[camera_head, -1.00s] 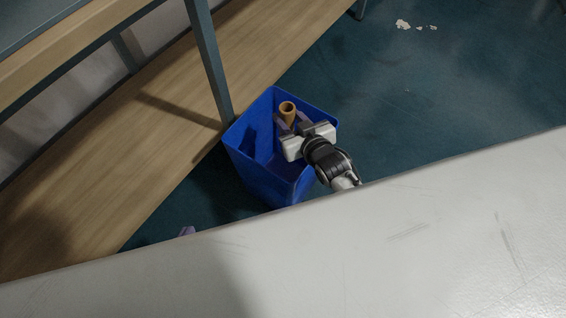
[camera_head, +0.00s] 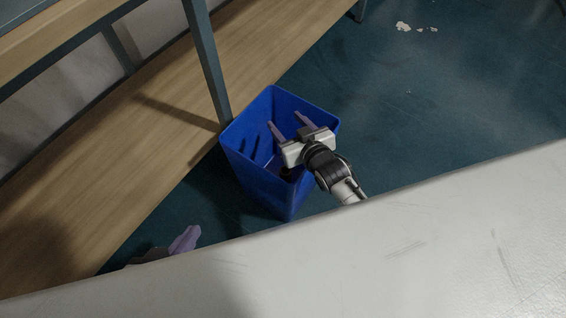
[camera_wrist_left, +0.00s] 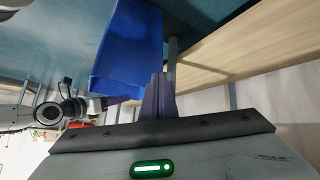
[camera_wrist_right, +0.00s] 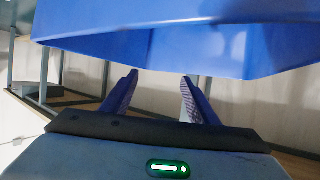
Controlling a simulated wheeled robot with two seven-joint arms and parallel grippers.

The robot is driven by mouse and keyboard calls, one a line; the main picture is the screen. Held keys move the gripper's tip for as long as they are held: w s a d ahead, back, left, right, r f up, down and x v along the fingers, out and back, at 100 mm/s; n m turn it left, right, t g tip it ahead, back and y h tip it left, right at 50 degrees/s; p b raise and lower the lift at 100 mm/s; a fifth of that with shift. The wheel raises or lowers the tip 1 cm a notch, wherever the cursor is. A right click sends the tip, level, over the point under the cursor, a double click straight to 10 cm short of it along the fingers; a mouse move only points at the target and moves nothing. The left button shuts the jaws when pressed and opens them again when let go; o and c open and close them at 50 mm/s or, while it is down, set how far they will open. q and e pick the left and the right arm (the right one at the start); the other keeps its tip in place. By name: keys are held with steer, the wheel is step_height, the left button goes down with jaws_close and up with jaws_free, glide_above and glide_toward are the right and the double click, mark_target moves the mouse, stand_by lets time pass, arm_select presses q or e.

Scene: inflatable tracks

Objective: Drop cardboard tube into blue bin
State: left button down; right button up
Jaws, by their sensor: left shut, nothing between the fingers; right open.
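The blue bin (camera_head: 262,180) stands upright on the floor beside the wooden bench. It also shows in the left wrist view (camera_wrist_left: 130,45) and in the right wrist view (camera_wrist_right: 190,45). My right gripper (camera_head: 285,119) is over the bin's opening, with its two fingers apart and nothing between them. Its fingers (camera_wrist_right: 160,76) also show spread in the right wrist view. The cardboard tube is not visible in any view now; the bin's floor is mostly hidden. My left gripper (camera_head: 188,238) is low at the white surface's edge, left of the bin, with its fingers (camera_wrist_left: 159,95) closed together and empty.
A wooden bench (camera_head: 100,180) with a grey metal post (camera_head: 207,65) runs close along the bin's left side. A large white surface (camera_head: 350,260) fills the front. Small pale scraps (camera_head: 404,26) lie on the otherwise clear floor at the back right.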

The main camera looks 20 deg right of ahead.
arm_select(q)
steer(key=a+r+p, duration=0.1)
steer(key=p, duration=0.1)
steer(key=s+r+p, duration=0.1)
steer(key=p, duration=0.1)
steer(key=shift+a+r+n+t+y, duration=0.2)
steer(key=shift+a+n+t+y, duration=0.1)
steer(key=shift+a+t, duration=0.1)
arm_select(e)
steer(key=v, duration=1)
steer(key=shift+s, duration=0.15)
steer(key=shift+d+r, duration=0.1)
steer(key=shift+d, duration=0.05)
